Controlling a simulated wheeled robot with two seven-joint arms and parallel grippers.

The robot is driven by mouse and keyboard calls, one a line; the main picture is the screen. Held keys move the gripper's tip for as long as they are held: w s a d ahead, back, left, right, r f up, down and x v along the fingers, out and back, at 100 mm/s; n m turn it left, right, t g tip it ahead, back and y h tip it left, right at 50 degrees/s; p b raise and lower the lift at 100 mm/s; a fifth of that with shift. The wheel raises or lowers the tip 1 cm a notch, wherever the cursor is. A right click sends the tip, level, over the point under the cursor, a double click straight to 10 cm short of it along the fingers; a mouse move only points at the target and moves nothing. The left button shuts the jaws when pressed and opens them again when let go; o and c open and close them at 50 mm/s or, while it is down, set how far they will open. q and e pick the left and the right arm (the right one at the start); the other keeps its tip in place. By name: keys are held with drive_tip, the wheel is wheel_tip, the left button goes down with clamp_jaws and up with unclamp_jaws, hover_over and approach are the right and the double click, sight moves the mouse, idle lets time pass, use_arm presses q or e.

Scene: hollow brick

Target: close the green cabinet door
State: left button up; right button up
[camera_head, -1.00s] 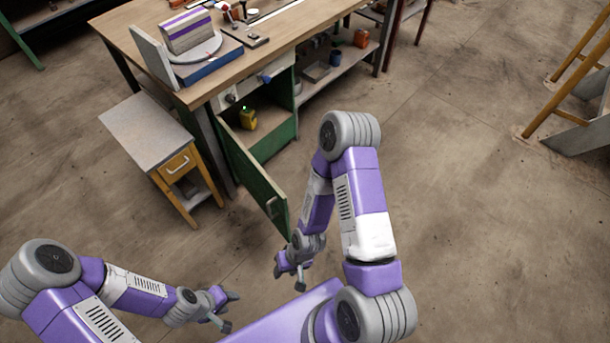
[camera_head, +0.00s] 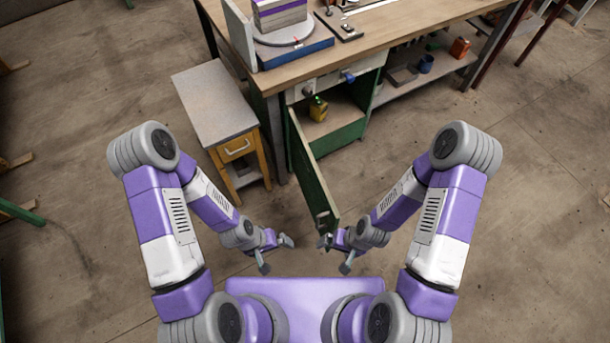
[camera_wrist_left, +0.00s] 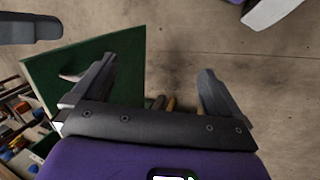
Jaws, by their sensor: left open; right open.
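The green cabinet door (camera_head: 312,178) stands wide open, swung out from the left side of the cabinet opening toward me. Its handle (camera_head: 322,217) is near its free end. My left gripper (camera_head: 277,254) is open and empty, left of the door's free end and apart from it. My right gripper (camera_head: 336,254) is open, close to the door's free end; whether it touches is unclear. In the left wrist view a green panel, seemingly the door (camera_wrist_left: 115,60), lies behind the left finger, with nothing between the jaws.
The cabinet interior (camera_head: 345,112) holds a yellow object (camera_head: 318,109) under the wooden workbench (camera_head: 400,40). A small table with a drawer (camera_head: 213,100) stands left of the door. Open floor lies to the right.

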use_arm(q)
drive_tip(key=shift+s, duration=0.3)
use_arm(e)
drive_tip(key=shift+s, duration=0.3)
